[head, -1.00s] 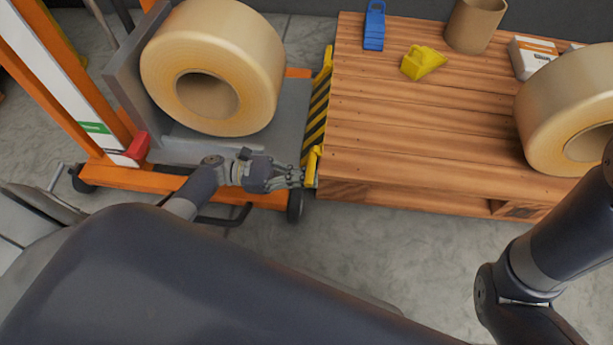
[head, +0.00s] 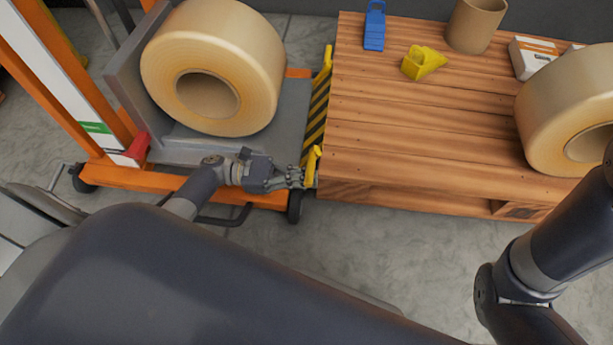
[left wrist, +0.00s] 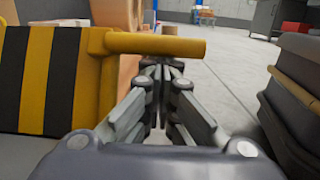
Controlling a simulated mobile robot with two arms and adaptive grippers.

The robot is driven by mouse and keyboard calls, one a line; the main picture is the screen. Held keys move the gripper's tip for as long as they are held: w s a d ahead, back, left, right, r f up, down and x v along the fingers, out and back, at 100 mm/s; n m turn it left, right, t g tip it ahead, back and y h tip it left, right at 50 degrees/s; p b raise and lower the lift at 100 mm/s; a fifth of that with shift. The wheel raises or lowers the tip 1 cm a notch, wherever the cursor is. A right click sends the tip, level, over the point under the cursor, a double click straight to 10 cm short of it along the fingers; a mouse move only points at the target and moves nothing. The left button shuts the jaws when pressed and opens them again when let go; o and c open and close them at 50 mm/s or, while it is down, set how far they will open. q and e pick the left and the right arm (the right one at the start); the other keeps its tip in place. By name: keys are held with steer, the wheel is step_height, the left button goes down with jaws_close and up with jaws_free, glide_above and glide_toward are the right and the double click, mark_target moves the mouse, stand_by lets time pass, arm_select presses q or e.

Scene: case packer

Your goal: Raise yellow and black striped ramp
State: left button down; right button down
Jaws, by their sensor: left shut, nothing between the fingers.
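The yellow and black striped ramp (head: 317,112) stands between the lift cart and the wooden pallet, with a yellow bar at each end. In the left wrist view its striped face (left wrist: 50,80) fills the left side, and its yellow end bar (left wrist: 155,45) sticks out across the top of my fingers. My left gripper (head: 301,178) is at the near end of the ramp, beside and just under the near bar. In the left wrist view the fingers (left wrist: 160,85) are shut with nothing between them. Whether they touch the bar is unclear. My right gripper is out of view.
A large tan roll (head: 240,60) rests on the orange lift cart (head: 130,175) at left. The pallet (head: 420,120) carries another roll (head: 560,95), a blue item (head: 374,28), a yellow wedge (head: 420,62), a cardboard tube (head: 474,25) and a white box (head: 530,60). The floor in front is clear.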

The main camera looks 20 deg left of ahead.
arm_select(q)
steer(key=v, duration=1.2)
steer(key=shift+f, duration=0.1)
